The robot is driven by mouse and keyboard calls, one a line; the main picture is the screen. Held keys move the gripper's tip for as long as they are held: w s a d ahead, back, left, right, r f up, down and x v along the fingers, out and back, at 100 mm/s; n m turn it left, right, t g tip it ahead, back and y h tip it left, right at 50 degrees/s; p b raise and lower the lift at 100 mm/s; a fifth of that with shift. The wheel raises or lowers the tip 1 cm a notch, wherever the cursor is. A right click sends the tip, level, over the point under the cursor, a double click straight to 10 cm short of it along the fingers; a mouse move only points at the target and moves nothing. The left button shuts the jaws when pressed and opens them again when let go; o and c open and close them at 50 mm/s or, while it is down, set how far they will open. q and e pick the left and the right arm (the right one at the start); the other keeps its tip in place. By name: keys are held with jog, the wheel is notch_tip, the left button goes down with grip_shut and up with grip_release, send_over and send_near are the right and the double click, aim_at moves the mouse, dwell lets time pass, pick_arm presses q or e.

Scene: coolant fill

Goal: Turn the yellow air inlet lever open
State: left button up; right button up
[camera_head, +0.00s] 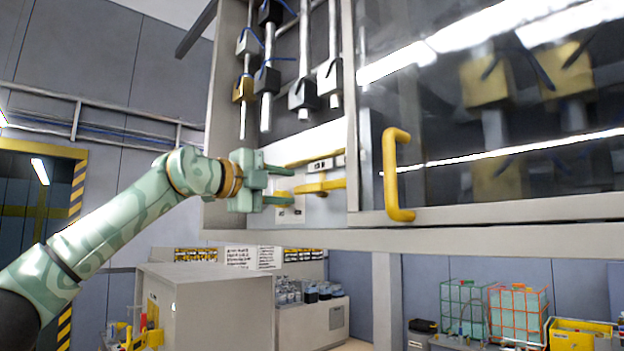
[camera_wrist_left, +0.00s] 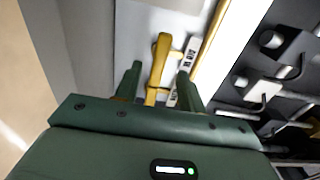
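The yellow air inlet lever (camera_head: 322,186) is on a white panel (camera_head: 318,208) inside the cabinet, and lies roughly level in the head view. My left gripper (camera_head: 292,186) comes in from the left at the lever's height, its two green fingers spread above and below the lever's line. In the left wrist view, the lever (camera_wrist_left: 158,62) reaches between the open fingers (camera_wrist_left: 159,72), with a gap visible on each side. Contact does not show. A small label plate (camera_head: 325,164) sits beside the lever. My right gripper is out of view.
A glazed cabinet door with a yellow handle (camera_head: 397,175) is right of the lever. Pipes with several block valves (camera_head: 302,94) hang above. The cabinet's lower edge (camera_head: 450,235) runs below. A grey box (camera_head: 215,305) stands lower down.

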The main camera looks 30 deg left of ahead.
aim_at(304, 187)
pick_arm(q)
jog(key=p+x, duration=0.3)
jog(key=x, duration=0.3)
jog(key=shift+w+r, duration=0.15)
jog(key=shift+w+d+p, duration=0.3)
jog(key=shift+w+p, duration=0.2)
jog(key=shift+w, duration=0.2)
jog(key=shift+w+d+f, duration=0.1)
jog(key=shift+w+f, duration=0.05)
jog(key=shift+f, duration=0.1)
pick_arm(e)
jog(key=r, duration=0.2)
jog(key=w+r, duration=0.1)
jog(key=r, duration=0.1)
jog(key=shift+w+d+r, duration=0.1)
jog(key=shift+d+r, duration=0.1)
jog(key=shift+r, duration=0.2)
pick_arm(q)
grip_shut()
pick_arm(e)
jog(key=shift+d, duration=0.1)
